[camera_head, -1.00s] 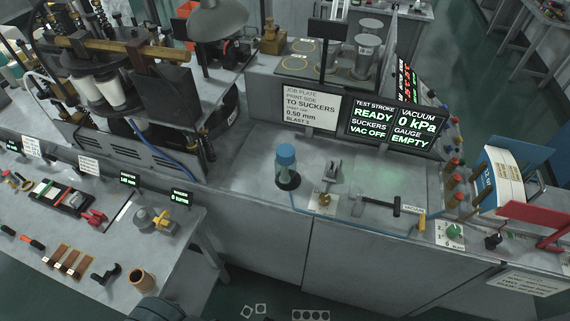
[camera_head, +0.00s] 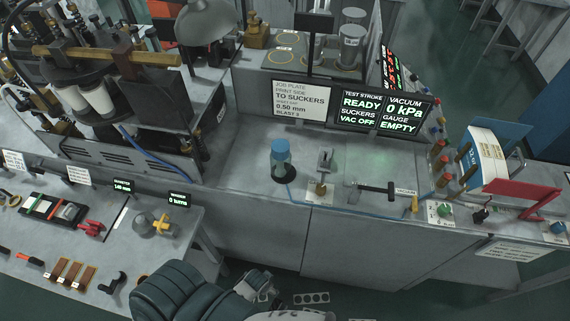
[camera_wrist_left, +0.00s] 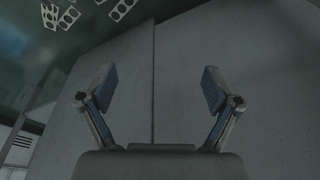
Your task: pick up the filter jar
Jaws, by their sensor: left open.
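The filter jar (camera_head: 281,160) is a clear jar with a blue cap, upright on a dark round base on the grey bench in the head view. My left arm enters at the bottom of the head view, below and in front of the bench, well short of the jar. In the left wrist view my left gripper (camera_wrist_left: 158,88) is open and empty, its two fingers spread before a plain grey panel. The jar does not show in that view. My right gripper is not in view.
A brass-and-steel fitting (camera_head: 322,170) stands just right of the jar, with a black-handled valve (camera_head: 375,188) beyond it. A blue hose (camera_head: 345,210) runs along the bench's front edge. Display screens (camera_head: 390,116) stand behind. A lower side table (camera_head: 110,245) with tools is at left.

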